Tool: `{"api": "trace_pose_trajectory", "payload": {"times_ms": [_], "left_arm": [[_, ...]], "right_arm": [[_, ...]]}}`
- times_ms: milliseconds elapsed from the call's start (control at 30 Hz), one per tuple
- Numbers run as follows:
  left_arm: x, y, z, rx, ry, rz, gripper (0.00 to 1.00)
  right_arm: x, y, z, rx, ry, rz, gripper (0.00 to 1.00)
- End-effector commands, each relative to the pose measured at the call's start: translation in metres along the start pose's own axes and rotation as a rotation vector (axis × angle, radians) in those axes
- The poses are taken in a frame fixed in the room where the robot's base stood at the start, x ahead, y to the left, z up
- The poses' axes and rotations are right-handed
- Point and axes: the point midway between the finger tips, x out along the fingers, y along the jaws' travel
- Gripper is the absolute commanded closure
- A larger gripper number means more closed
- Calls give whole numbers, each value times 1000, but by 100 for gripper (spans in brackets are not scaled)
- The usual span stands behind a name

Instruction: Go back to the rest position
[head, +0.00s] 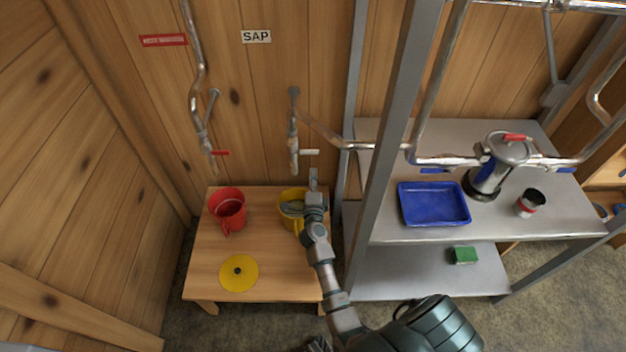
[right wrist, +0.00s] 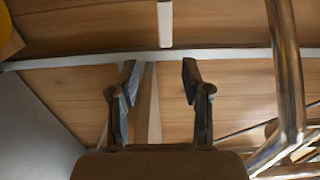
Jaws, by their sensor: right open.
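My right gripper (head: 304,193) is above the right edge of the small wooden table, partly in front of a yellow pot (head: 289,222) in the head view. In the right wrist view, the two fingers of my right gripper (right wrist: 159,82) are apart with nothing between them. The gripper hides part of the yellow pot. A dark piece at the bottom edge of the head view may be part of my left gripper (head: 319,344); its fingers cannot be made out.
The table (head: 208,275) holds a red pot (head: 228,208) and a yellow lid (head: 239,273). Pipes with a red-handled valve (head: 218,153) and a white-handled valve (head: 308,152) hang above. The metal rack post (head: 383,160) stands close right of my arm. A blue tray (head: 433,204) sits on the rack.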

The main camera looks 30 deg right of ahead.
Motion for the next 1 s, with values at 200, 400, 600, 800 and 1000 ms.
{"api": "trace_pose_trajectory", "payload": {"times_ms": [200, 400, 600, 800, 1000], "left_arm": [[0, 0, 0, 0, 0, 0, 63], [0, 0, -1, 1, 0, 0, 63], [0, 0, -1, 1, 0, 0, 63], [0, 0, -1, 1, 0, 0, 63], [0, 0, -1, 0, 0, 0, 63]], "right_arm": [[0, 0, 0, 0, 0, 0, 52], [0, 2, 1, -7, -4, 0, 52], [-26, 54, 30, -276, -168, -6, 52], [-112, 186, 75, -739, -573, 62, 52], [-221, 314, 61, -1097, -954, 211, 52]]}}
